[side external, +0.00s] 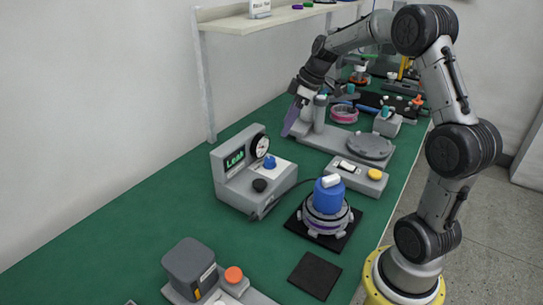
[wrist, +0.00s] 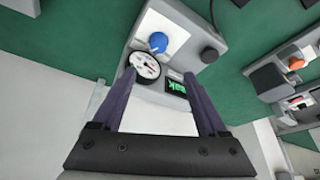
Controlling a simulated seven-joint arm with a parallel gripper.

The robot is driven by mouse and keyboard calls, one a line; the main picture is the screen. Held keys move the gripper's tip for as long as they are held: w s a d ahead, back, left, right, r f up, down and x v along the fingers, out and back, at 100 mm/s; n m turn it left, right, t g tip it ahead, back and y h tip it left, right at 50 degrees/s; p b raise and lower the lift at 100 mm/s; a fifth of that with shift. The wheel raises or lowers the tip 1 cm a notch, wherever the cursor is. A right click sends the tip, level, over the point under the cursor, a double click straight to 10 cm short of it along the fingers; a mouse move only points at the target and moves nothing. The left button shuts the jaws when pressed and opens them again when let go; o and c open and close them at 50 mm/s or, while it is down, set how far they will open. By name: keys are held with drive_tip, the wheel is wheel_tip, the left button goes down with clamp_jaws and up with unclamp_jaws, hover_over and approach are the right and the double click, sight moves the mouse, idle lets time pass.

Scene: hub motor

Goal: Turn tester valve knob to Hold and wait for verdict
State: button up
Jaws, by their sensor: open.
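The grey tester (side external: 232,180) stands on the green bench in the side external view. Its screen (side external: 234,160) reads LEAK in green. It has a round dial gauge (side external: 260,145), a blue knob (side external: 270,162) on a white plate and a black knob (side external: 259,185). My gripper (side external: 291,122) is open and empty, raised above and beyond the tester. In the wrist view the blue knob (wrist: 158,42) and gauge (wrist: 145,67) show beyond my open fingers (wrist: 159,76). My right finger partly hides the screen (wrist: 176,87). I cannot read any knob markings.
A hub motor (side external: 325,221) with a blue cap (side external: 328,195) sits on a black mat right of the tester. A box with a yellow button (side external: 375,174) stands behind it. A station with an orange button (side external: 233,275) is in front. Bench left of the tester is clear.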

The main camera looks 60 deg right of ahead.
sight(270, 159)
drive_tip(key=x, duration=1.3)
drive_tip(key=shift+d+f, duration=0.2)
drive_tip(key=shift+f, duration=0.1)
drive_tip(key=shift+c, duration=0.3)
clamp_jaws()
